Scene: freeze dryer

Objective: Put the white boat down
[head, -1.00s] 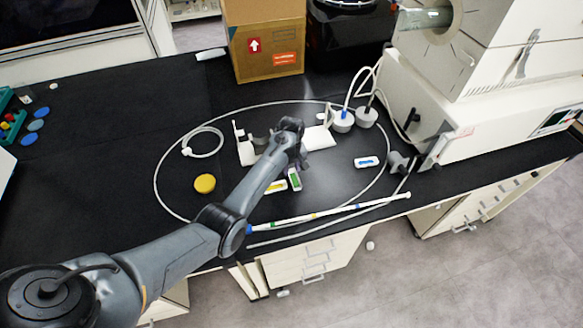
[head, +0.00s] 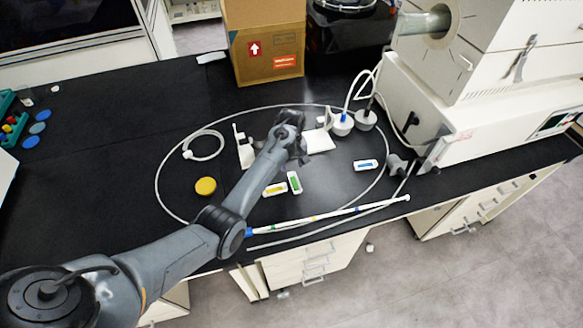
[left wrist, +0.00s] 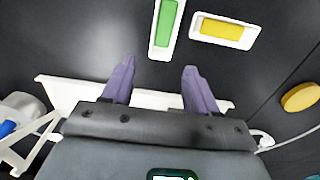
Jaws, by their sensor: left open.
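A small white boat with a green middle (head: 294,182) lies flat on the black bench. It also shows in the left wrist view (left wrist: 165,25). A second white boat with a yellow middle (head: 275,189) lies just left of it, and a third with a blue middle (head: 366,165) lies to the right. My left gripper (left wrist: 158,80) is open, with nothing between its purple fingertips. It hangs just behind the green-centred boat, apart from it, over a white flat piece (head: 319,141) that it partly hides. My right gripper is not in view.
A yellow round cap (head: 206,186) lies left, inside a large loop of pale tubing. A long white rod (head: 330,215) lies along the front edge. White-grey connectors (head: 342,124) stand behind, near the freeze dryer (head: 470,110). A cardboard box (head: 264,45) stands at the back.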

